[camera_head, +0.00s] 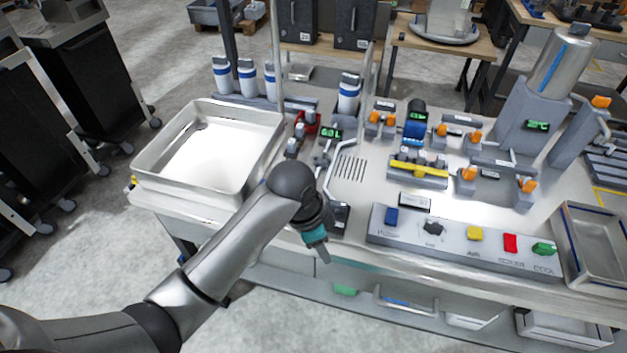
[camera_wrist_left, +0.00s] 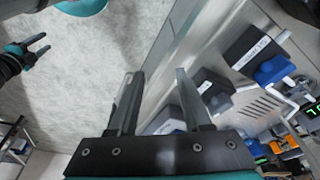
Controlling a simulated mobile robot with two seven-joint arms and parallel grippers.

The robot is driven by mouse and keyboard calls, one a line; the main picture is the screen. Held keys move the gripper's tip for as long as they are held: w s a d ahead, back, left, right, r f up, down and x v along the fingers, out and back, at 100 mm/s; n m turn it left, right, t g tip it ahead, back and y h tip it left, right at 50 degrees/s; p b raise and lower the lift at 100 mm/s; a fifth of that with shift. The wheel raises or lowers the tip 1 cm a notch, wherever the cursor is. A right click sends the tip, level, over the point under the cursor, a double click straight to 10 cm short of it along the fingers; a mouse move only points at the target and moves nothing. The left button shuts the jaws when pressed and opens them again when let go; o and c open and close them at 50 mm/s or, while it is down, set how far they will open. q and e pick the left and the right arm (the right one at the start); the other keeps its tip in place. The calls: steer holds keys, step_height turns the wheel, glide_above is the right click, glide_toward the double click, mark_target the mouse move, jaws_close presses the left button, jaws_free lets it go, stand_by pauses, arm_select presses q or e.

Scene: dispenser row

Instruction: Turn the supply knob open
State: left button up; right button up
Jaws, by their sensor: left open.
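I cannot tell for sure which control is the supply knob, as the labels are too small to read fully. A dark knob (camera_head: 432,228) sits on the sloped grey control panel (camera_head: 462,243), between a blue button (camera_head: 391,215) and a yellow button (camera_head: 474,233). My left gripper (camera_head: 324,256) points down at the bench's front edge, left of that panel. In the left wrist view its two fingers (camera_wrist_left: 155,78) are apart with nothing between them. My right gripper (camera_wrist_left: 42,44) shows at the upper left of that view, its fingers apart and empty.
A large metal tray (camera_head: 270,140) stands on the bench at left. Red (camera_head: 510,243) and green (camera_head: 544,249) buttons sit on the panel's right. Valves with orange knobs stand behind. A smaller tray (camera_head: 572,245) is at far right. Open floor lies in front.

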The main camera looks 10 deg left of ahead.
arm_select(q)
steer(key=w+a+r+m+g+y, duration=0.1)
steer(key=w+a+r+m, duration=0.2)
steer(key=w+r, duration=0.4)
steer(key=w+a+r+m+y, duration=0.1)
steer(key=w+a+r+m, duration=0.4)
steer(key=r, duration=0.4)
steer(key=shift+n, duration=0.7)
steer(key=f, duration=0.5)
steer(key=d+f, duration=0.1)
steer(key=f, duration=0.9)
steer(key=shift+w+d+f+b, duration=0.1)
steer(key=shift+w+d+b, duration=0.05)
steer(key=shift+w+b, duration=0.25)
jaws_close()
